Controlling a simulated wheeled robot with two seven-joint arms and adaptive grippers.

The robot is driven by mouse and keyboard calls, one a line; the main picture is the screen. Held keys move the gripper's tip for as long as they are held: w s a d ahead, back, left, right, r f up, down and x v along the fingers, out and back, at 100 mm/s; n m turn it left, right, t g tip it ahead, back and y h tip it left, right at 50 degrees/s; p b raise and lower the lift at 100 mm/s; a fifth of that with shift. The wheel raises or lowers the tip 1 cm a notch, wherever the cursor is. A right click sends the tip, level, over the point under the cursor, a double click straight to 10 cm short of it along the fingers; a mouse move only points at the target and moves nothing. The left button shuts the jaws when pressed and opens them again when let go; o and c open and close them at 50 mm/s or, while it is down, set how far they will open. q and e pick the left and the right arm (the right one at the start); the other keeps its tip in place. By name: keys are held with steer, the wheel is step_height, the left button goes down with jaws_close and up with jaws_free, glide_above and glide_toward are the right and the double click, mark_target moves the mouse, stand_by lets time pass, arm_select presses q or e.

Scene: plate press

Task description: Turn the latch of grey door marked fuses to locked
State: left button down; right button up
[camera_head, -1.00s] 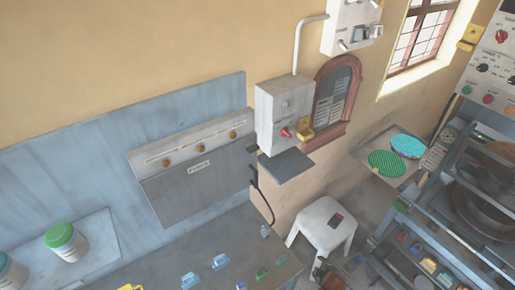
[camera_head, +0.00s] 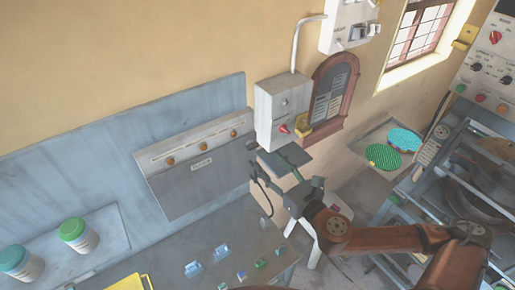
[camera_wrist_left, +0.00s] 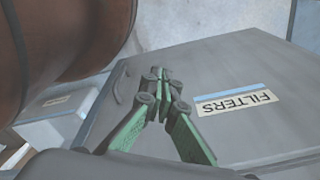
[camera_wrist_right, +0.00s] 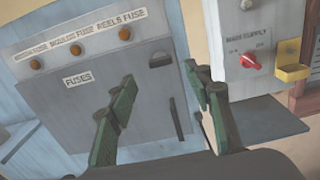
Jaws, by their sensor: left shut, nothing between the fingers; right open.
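The grey door (camera_head: 185,188) marked FUSES is flat against its box on the wall. It also shows in the right wrist view (camera_wrist_right: 75,110). A small dark latch (camera_wrist_right: 160,61) sits near the door's upper right corner; I cannot tell its exact setting. My right gripper (camera_wrist_right: 161,78) is open and empty in front of the door's right side, its fingertips apart on either side of the latch in the picture. It also shows in the head view (camera_head: 273,168). My left gripper (camera_wrist_left: 158,78) is shut and empty, above a grey lid marked FILTERS (camera_wrist_left: 235,103).
A supply box with a red knob (camera_wrist_right: 250,61) and a yellow cup (camera_wrist_right: 292,73) is right of the door, with a grey shelf (camera_wrist_right: 265,120) below. A dark bar (camera_wrist_right: 177,118) is on the door's right side. Bench pieces and jars (camera_head: 75,235) stand below.

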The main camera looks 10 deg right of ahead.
mark_target(255, 147)
steer(key=x, duration=0.7)
steer(key=shift+w+a+p, duration=0.1)
steer(key=shift+w+p, duration=0.15)
steer(key=shift+p, duration=0.1)
steer(key=shift+c, duration=0.2)
steer(key=c, duration=1.1)
